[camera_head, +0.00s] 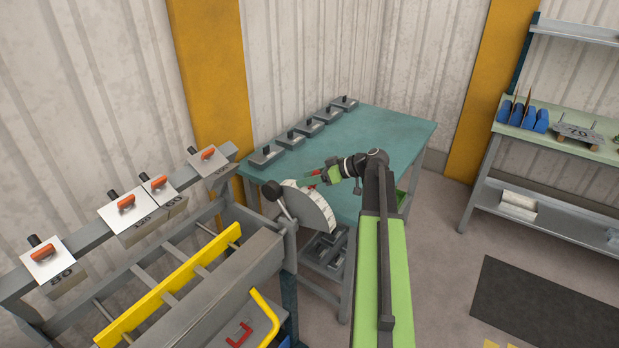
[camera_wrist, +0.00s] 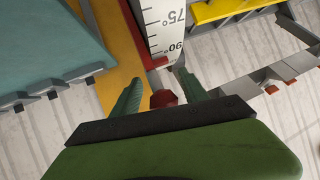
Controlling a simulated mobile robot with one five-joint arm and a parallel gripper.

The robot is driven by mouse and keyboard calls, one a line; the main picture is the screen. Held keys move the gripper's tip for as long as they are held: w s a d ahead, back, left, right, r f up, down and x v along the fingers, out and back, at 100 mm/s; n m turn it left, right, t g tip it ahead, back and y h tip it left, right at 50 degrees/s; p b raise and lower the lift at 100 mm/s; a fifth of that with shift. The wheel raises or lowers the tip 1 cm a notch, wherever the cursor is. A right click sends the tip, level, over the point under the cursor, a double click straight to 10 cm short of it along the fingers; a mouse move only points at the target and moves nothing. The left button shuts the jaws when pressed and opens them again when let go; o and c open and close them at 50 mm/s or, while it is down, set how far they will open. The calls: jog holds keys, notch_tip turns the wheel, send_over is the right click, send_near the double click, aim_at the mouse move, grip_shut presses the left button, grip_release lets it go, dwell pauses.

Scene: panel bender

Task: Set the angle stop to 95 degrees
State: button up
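The angle stop's dial (camera_head: 312,204), a grey half-disc with a white graduated rim, stands at the right end of the bending machine. In the wrist view its white scale (camera_wrist: 164,25) shows 75° and 90°. A small red pointer (camera_wrist: 160,62) lies at the scale's left edge near 90°. A red knob (camera_wrist: 163,98) shows between the fingers of my gripper (camera_wrist: 158,85). The fingers look apart with the knob between them, and I see a gap on the left side. In the head view my gripper (camera_head: 318,179) is just above the dial.
A lever with a dark ball (camera_head: 272,191) is left of the dial. A teal table (camera_head: 395,135) with several grey blocks (camera_head: 308,125) stands behind. A yellow bar (camera_head: 180,285) and numbered plates (camera_head: 125,210) are on the machine at left.

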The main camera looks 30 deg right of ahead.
jog(key=shift+s+r, duration=0.15)
jog(key=shift+s+d+r+p, duration=0.2)
jog(key=shift+d+p, duration=0.05)
jog(key=shift+p, duration=0.05)
jog(key=p+v, duration=0.7)
jog(key=v, duration=0.9)
jog(key=shift+s+d, duration=0.2)
jog(key=shift+s, duration=0.05)
